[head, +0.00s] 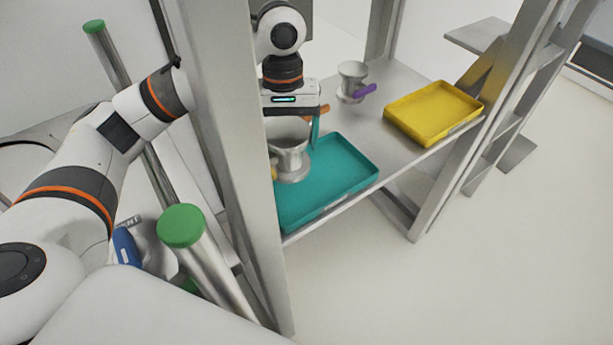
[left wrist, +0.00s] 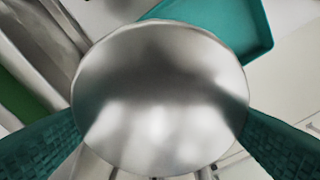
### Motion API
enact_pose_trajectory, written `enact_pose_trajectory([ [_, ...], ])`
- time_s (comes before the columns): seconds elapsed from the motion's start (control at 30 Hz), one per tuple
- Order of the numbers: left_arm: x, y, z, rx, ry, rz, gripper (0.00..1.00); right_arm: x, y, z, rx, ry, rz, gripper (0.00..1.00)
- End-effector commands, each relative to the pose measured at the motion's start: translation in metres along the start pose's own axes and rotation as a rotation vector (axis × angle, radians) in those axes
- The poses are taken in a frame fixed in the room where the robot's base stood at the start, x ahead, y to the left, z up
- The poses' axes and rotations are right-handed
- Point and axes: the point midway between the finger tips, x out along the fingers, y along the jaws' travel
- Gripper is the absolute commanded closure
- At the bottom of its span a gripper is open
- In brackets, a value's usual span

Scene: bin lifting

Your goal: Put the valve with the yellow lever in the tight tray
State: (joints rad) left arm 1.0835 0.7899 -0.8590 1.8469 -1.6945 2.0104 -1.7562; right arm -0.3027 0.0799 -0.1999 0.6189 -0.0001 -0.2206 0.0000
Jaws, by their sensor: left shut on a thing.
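My left gripper (head: 292,125) is shut on a silver valve (head: 291,163), which is upright with its wide round flange on top. A bit of yellow lever (head: 274,172) shows at the valve's left, partly behind the post. In the left wrist view the valve's flange (left wrist: 160,100) fills the middle between the two teal fingers. The valve overlaps the left part of a teal tray (head: 345,175); I cannot tell whether it touches the floor of it. A yellow tray (head: 435,112) lies empty farther right. Which tray is the tight one is not clear. My right gripper is not in view.
A valve with a purple lever (head: 352,82) stands on the shelf (head: 398,85) behind the teal tray. An orange lever (head: 318,110) shows beside my gripper. A metal post (head: 232,150) stands close on the left. Green-capped tubes (head: 181,226) stand left of it.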

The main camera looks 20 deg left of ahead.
Motion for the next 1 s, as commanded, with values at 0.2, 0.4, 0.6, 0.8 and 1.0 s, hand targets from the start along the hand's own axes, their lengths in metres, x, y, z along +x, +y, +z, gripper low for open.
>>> enact_pose_trajectory([
  [0.2,0.034,0.001,0.003,0.000,0.004,0.001,0.71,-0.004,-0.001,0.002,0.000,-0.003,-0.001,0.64],
  [0.4,0.050,0.000,0.006,0.000,0.000,-0.001,0.71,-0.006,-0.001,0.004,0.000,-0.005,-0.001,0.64],
  [0.6,0.068,0.001,0.008,-0.001,0.003,0.001,0.71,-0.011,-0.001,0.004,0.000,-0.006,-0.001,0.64],
  [0.8,0.087,0.000,0.011,0.001,-0.001,-0.002,0.71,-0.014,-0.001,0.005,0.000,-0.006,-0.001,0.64],
  [1.0,0.087,0.000,0.011,0.001,-0.002,-0.002,0.71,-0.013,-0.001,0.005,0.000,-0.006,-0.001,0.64],
])
